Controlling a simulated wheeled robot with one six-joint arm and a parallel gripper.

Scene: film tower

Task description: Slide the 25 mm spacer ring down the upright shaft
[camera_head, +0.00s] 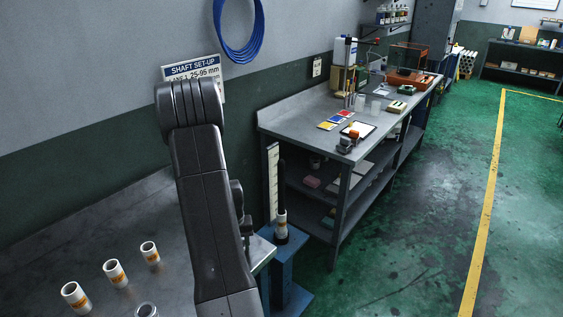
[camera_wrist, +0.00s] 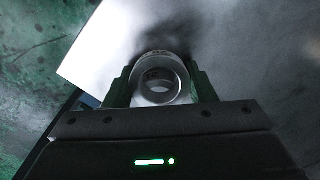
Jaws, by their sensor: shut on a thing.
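In the wrist view my gripper (camera_wrist: 160,88) is shut on a pale grey spacer ring (camera_wrist: 140,77). One dark green finger is on each side of it. The ring's open bore faces the camera; its size marking cannot be read. A black upright shaft (camera_head: 282,178) stands on a blue stand (camera_head: 289,270) in the head view. The shaft does not show clearly in the wrist view.
A pale upright scale (camera_head: 272,185) is left of the shaft. A cluttered workbench (camera_head: 295,121) stands close behind.

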